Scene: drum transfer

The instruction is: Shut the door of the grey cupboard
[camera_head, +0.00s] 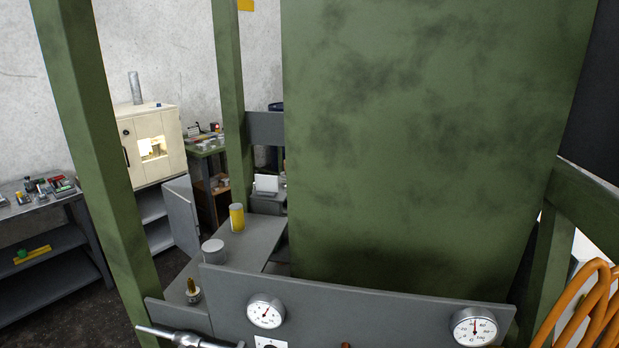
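A grey cupboard (154,214) with inner shelves stands at the left back, under a cream oven-like box. Its grey door (181,216) appears to stand open, swung out toward me on the right side of the cupboard. The shelves show to the left of the door. The lower part of the cupboard is partly hidden by the green post and the grey bench in front. Neither of my grippers is in view.
A green machine frame (91,130) with a large green panel (430,130) blocks most of the view. A grey gauge panel (365,312) crosses the front. A yellow cylinder (237,218) stands behind it. An orange hose (588,308) coils at right. A workbench (40,208) stands left.

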